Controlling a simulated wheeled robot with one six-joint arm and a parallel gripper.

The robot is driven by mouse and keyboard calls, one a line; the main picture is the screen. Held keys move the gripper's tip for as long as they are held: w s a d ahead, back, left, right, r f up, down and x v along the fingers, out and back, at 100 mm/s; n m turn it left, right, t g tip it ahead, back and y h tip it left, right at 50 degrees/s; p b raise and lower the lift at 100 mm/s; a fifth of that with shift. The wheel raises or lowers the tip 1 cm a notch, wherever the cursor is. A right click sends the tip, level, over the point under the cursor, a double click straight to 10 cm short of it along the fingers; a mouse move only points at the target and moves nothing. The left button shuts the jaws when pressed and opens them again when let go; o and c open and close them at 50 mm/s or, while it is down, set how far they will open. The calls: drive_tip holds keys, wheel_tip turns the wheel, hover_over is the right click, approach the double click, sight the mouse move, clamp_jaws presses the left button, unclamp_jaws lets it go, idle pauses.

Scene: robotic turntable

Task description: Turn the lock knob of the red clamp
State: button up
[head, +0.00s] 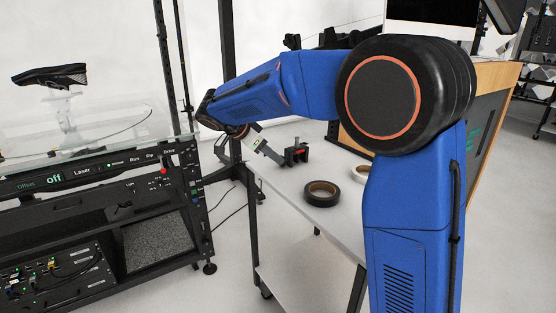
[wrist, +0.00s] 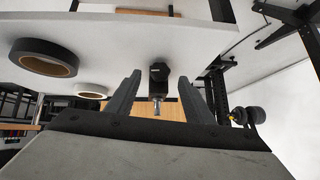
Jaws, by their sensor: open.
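The clamp (head: 296,153) is a small black block with a red part on top, standing on the light table in the head view. In the wrist view its dark body (wrist: 160,73) shows ahead, with a silver knob-like end (wrist: 157,103) facing me. My gripper (head: 270,154) is just left of the clamp in the head view, tilted down towards it. In the wrist view the two grey fingers of my gripper (wrist: 159,78) are apart, with the clamp between them in the picture. Contact cannot be made out. The red part does not show in the wrist view.
A black tape roll (head: 322,193) lies on the table (head: 290,185) in front of the clamp. A white roll (head: 361,173) is partly hidden behind my arm. A black equipment rack (head: 100,215) stands left, across a floor gap. A wooden-sided desk (head: 490,105) stands right.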

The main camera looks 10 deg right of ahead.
drive_tip(key=shift+x, duration=2.3)
drive_tip(key=c, duration=1.1)
